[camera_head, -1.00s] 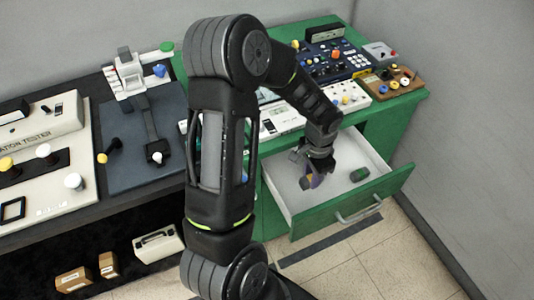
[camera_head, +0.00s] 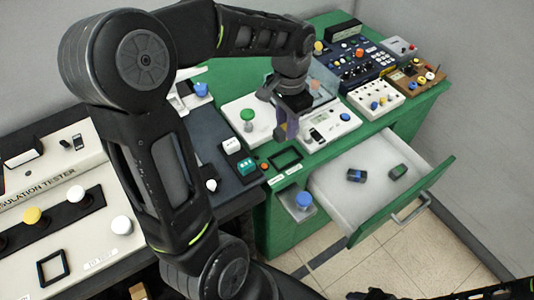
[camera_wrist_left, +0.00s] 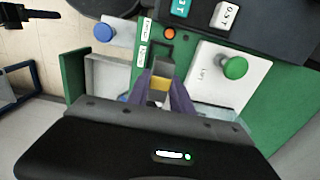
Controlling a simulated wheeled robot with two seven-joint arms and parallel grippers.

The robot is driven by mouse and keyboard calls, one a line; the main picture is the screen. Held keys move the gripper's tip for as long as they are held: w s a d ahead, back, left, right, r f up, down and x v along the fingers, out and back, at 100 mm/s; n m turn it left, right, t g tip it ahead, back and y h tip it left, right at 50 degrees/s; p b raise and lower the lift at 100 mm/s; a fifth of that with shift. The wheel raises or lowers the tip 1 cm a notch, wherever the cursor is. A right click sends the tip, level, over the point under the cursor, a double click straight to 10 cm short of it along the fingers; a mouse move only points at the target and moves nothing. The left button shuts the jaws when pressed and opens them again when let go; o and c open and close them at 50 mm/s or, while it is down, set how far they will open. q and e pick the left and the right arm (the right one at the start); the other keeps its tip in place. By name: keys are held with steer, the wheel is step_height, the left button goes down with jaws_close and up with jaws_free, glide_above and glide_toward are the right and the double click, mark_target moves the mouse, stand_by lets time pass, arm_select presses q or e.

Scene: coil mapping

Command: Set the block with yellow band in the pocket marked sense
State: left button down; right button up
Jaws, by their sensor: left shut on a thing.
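My left gripper (camera_head: 288,130) is shut on a block and hangs over the green bench, above the front of the white devices. In the left wrist view the block with yellow band (camera_wrist_left: 161,84) sits between the purple fingers (camera_wrist_left: 163,98). The head view hardly shows this block. A dark-framed rectangular opening (camera_head: 285,160) lies in the bench top just below and in front of the gripper, and the block is apart from it. I cannot read a "sense" mark there. A dark part of my right gripper (camera_head: 372,294) shows at the bottom edge, its jaws unclear.
The open drawer (camera_head: 335,205) holds a dark block with a blue band (camera_head: 356,176) and a green one (camera_head: 398,171). A blue knob (camera_head: 304,199) stands out at the bench front. A green knob (camera_head: 247,115) and white meter (camera_head: 325,128) flank my gripper.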

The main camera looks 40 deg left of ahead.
arm_select(q)
steer(key=shift+w+d, duration=0.2)
steer(key=shift+d, duration=0.2)
steer(key=shift+s+a+f, duration=0.1)
steer(key=shift+a+f, duration=0.05)
steer(key=shift+a, duration=0.1)
glide_above(285, 160)
step_height(285, 160, down, 6)
steer(key=shift+p, duration=0.3)
steer(key=shift+f, duration=0.1)
steer(key=shift+f, duration=1.75)
steer(key=shift+f, duration=0.2)
steer(key=c, duration=1.1)
jaws_free()
